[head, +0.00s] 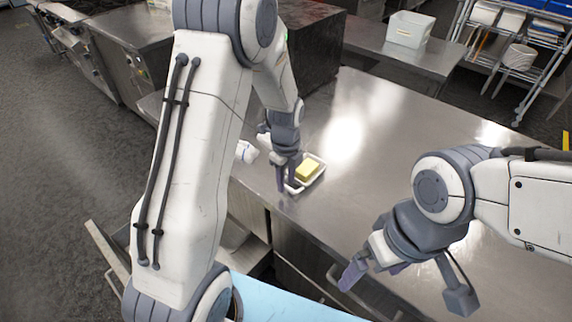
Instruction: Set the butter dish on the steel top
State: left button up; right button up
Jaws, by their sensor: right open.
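The butter dish (318,177) is a small white dish with a yellow block of butter (307,170) in it. It is at the near left edge of the steel top (400,130) and looks level, resting on or just above the surface. My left gripper (287,187) points down at the dish's left side, its fingers at the rim. I cannot tell whether they are shut on the rim, and the arm hides part of this area. My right gripper (362,275) is open and empty, in front of the steel top's near edge.
A white bin (409,28) stands on a further counter at the back. A wire rack (510,50) with containers is at the back right. A dark box-like block (312,40) borders the steel top at the back left. The middle of the steel top is clear.

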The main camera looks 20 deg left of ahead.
pick_arm(q)
notch_tip(320, 180, up, 10)
jog(key=s+d+r+n, duration=0.4)
jog(key=s+d+n, duration=0.3)
jog(key=s+d, duration=0.4)
jog(key=s+d+n+h, duration=0.1)
jog(key=s+d+n, duration=0.1)
jog(key=s+n, duration=0.5)
jog(key=s, duration=0.6)
jog(key=shift+s+d+r+n, duration=0.15)
jog(key=shift+s+d+n, duration=0.1)
jog(key=shift+d+n, duration=0.15)
